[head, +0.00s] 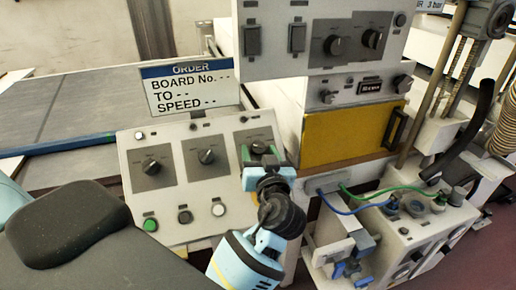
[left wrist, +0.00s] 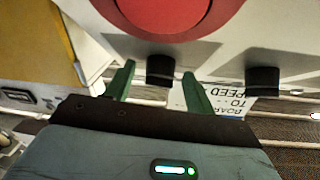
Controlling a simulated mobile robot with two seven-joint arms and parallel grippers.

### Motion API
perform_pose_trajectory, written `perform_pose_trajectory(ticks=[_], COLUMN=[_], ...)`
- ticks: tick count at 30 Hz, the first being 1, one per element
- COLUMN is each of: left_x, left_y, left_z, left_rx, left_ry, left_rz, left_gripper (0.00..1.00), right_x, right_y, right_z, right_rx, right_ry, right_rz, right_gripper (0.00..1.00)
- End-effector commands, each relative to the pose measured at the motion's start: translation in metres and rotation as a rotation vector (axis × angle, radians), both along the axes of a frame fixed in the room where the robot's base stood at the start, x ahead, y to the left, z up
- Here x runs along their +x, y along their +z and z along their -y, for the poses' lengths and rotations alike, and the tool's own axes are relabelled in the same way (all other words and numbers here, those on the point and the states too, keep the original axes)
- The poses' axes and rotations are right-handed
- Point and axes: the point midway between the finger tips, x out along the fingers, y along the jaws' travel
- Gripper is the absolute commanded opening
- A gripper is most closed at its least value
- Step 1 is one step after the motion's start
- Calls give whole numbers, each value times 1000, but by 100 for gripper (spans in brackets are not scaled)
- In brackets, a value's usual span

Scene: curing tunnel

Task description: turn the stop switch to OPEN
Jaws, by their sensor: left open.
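A sloped grey control panel (head: 182,218) stands in the middle of the head view. It carries a left knob (head: 152,167), a middle knob (head: 206,156) and a right knob mostly hidden by my left gripper (head: 262,154). The labels are too small to read, so I cannot tell which knob is the stop switch or how it is set. In the left wrist view, the open green fingers of my left gripper (left wrist: 158,72) stand either side of a black knob (left wrist: 160,67). I cannot tell whether they touch it. My right gripper is not in view.
An order sign (head: 189,86) stands behind the panel. A yellow door (head: 345,138) with a black handle is to the right, near a box with green and blue hoses (head: 418,215). A large red disc (left wrist: 165,15) and another black knob (left wrist: 262,80) show in the wrist view.

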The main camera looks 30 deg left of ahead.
Motion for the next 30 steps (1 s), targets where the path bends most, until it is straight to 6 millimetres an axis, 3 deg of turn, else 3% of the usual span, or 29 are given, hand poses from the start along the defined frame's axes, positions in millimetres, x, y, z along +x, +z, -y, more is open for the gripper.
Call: perform_pose_trajectory(ticks=[10,20,30], left_x=[-1,-1,-2], left_y=[0,0,0], left_z=[1,1,0], left_rx=[0,0,25], left_ry=[0,0,-39], left_rz=[0,0,-28], left_gripper=[55,12,12], right_x=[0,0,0], right_y=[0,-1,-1], right_z=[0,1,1], right_rx=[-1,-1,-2], right_ry=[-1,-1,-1], right_rz=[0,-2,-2], right_gripper=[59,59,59])
